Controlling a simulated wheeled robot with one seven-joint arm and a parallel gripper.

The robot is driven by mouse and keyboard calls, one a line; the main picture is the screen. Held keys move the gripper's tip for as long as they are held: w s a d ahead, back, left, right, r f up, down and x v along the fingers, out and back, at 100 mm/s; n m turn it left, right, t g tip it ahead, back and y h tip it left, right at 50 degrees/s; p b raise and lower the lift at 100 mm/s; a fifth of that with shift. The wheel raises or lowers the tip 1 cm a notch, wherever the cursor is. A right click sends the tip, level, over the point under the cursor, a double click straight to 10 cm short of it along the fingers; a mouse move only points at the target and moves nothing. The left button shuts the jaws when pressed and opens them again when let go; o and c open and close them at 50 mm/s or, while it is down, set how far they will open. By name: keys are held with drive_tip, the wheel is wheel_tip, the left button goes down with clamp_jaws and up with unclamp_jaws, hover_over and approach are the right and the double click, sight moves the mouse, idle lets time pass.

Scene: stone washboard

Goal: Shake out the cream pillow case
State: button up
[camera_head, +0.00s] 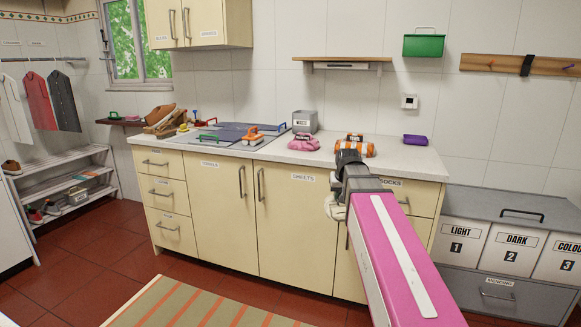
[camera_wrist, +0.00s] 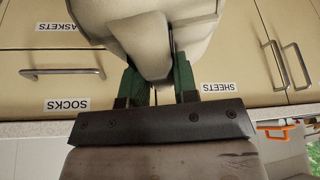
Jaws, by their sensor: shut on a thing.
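The cream pillow case (camera_wrist: 150,40) fills the top middle of the wrist view, bunched and folded between the green fingers of my gripper (camera_wrist: 160,85). My gripper is shut on it. In the head view only a small pale part of the pillow case (camera_head: 338,212) shows beside my wrist, in front of the cabinet doors. My arm hides the rest of it, and the fingertips are hidden there too.
The counter (camera_head: 265,150) holds a pink cloth (camera_head: 303,142), a grey bin (camera_head: 305,121), an orange-banded roll (camera_head: 355,148) and a purple box (camera_head: 415,140). Labelled laundry bins (camera_head: 511,247) stand at right. A striped rug (camera_head: 200,307) lies on the open floor.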

wheel_tip(320, 180, down, 7)
drive_tip(key=shift+r, duration=0.25)
idle(0.3)
wheel_tip(320, 180, up, 15)
drive_tip(key=shift+r, duration=0.1)
wheel_tip(320, 180, down, 15)
drive_tip(key=shift+f, duration=0.2)
drive_tip(key=shift+r, duration=0.1)
idle(1.3)
idle(0.5)
